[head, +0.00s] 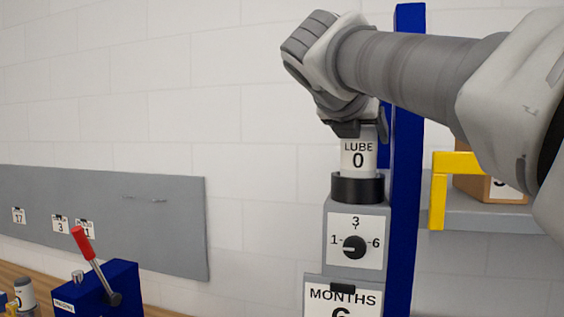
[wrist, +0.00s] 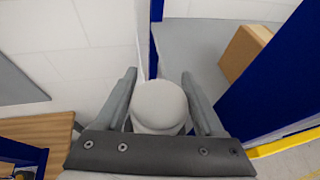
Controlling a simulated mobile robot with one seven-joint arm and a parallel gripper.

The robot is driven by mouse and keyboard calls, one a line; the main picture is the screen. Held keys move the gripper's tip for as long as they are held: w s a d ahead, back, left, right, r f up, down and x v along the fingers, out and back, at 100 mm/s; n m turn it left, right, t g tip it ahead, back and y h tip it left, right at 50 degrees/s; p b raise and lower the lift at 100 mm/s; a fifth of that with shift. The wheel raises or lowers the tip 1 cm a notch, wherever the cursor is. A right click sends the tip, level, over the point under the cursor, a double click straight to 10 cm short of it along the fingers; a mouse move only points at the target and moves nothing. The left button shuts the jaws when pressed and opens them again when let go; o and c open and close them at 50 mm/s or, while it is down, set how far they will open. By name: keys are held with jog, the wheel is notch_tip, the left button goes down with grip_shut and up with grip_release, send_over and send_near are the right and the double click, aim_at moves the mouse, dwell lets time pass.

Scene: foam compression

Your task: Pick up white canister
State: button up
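The white canister (head: 359,158), labelled "LUBE 0", stands upright in a black round holder (head: 357,188) on top of a grey dial box in the head view. My gripper (head: 364,127) is above it, pointing down, with its fingers at the canister's upper end. In the wrist view the canister's round white top (wrist: 160,101) lies between the two grey fingers of my gripper (wrist: 159,75). The fingers are open, with a small gap visible on the right side. The canister's lower part is hidden in the holder.
A blue post (head: 402,220) stands close to the right of the canister. A shelf with a brown box (head: 480,184) and yellow bracket (head: 440,190) is farther right. A blue device with a red-handled lever (head: 83,245) sits at lower left. A dial (head: 354,247) is below the holder.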

jog(key=c, duration=0.5)
